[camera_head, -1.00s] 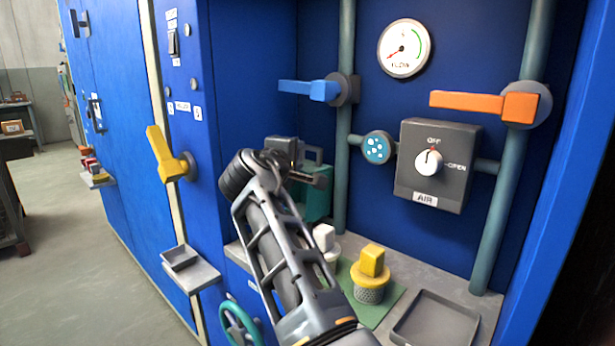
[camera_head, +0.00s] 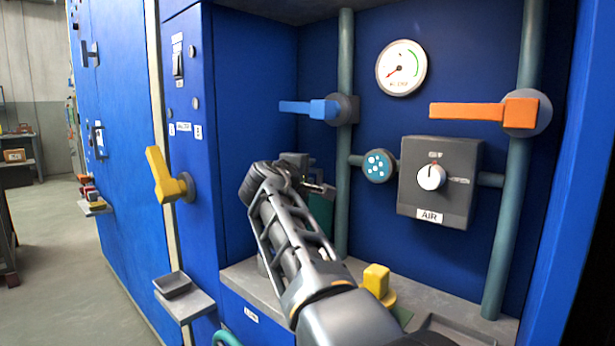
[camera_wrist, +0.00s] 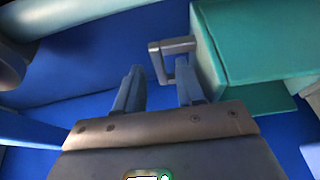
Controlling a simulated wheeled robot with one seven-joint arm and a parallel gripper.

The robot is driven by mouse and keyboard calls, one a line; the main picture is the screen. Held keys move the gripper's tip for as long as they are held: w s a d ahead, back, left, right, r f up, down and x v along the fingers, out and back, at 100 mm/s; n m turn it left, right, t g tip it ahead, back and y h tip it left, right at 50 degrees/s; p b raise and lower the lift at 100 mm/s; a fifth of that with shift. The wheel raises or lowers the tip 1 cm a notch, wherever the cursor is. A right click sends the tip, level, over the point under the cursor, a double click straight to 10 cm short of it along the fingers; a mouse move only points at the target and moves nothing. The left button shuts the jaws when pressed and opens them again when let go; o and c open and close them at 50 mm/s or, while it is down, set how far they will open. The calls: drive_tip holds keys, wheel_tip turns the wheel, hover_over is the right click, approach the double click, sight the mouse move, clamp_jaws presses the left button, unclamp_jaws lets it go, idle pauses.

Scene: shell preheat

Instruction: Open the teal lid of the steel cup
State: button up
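A teal box-like body (camera_wrist: 265,45) fills the right of the wrist view, with a grey loop handle (camera_wrist: 172,44) on its left side. A teal strip of it (camera_head: 321,212) shows behind my arm in the head view. My gripper (camera_wrist: 160,72) has its two fingers apart, with the handle's left bar seen between the tips. The right fingertip overlaps the handle loop; I cannot tell whether it touches. In the head view my gripper (camera_head: 312,186) is at the recess's back left. I cannot make out a steel cup; my arm covers much of that area.
A yellow-topped piece (camera_head: 376,280) stands on the ledge right of my arm. A blue lever (camera_head: 308,108), an orange lever (camera_head: 480,112) and the AIR box (camera_head: 438,185) are on the back wall and pipes. A yellow handle (camera_head: 165,178) sticks out at left.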

drive_tip(key=shift+w+d, duration=0.15)
drive_tip(key=shift+w, duration=0.2)
drive_tip(key=shift+c, duration=0.4)
clamp_jaws()
